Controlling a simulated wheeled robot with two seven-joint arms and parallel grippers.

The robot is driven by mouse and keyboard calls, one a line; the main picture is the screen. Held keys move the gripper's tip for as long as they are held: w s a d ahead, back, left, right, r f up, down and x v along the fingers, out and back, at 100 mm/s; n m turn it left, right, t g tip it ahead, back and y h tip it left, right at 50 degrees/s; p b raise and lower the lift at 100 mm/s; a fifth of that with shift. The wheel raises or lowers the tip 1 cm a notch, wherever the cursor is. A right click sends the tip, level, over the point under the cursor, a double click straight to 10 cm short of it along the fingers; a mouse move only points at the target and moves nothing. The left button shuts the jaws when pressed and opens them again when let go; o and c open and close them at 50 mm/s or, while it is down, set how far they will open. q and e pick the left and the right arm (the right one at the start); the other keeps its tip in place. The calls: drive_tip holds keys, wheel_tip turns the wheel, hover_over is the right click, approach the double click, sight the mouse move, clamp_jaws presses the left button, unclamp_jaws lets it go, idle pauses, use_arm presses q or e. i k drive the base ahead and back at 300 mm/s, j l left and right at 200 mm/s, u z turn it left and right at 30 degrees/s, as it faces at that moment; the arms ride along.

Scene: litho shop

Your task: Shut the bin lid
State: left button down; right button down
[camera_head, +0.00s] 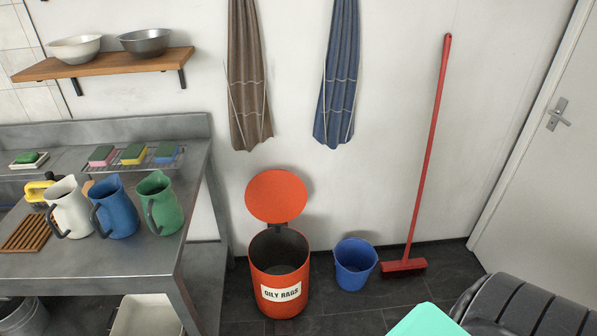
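The orange-red bin (280,299) stands on the dark tiled floor near the wall, with a white "OILY RAGS" label on its front. Its round orange lid (276,196) is open, standing up at the back of the rim on a small dark hinge. The grey inside of the bin shows; I see no rags in it from here.
A blue bucket (355,264) stands right of the bin, and a red broom (428,150) leans on the wall beyond it. A steel table (130,255) with jugs is on the left. A teal thing (427,321) and a dark ribbed thing (535,306) fill the lower right.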

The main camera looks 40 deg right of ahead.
sight(275, 196)
drive_tip(key=i+l, duration=0.15)
drive_tip(key=l, duration=0.2)
drive_tip(key=i+l, duration=0.1)
drive_tip(key=l, duration=0.25)
drive_tip(key=i+l, duration=0.15)
drive_tip(key=l, duration=0.25)
drive_tip(key=i+l, duration=0.15)
drive_tip(key=l, duration=0.2)
drive_tip(key=i+l, duration=0.1)
drive_tip(key=l, duration=0.25)
drive_tip(key=i+l, duration=0.15)
drive_tip(key=l, duration=0.2)
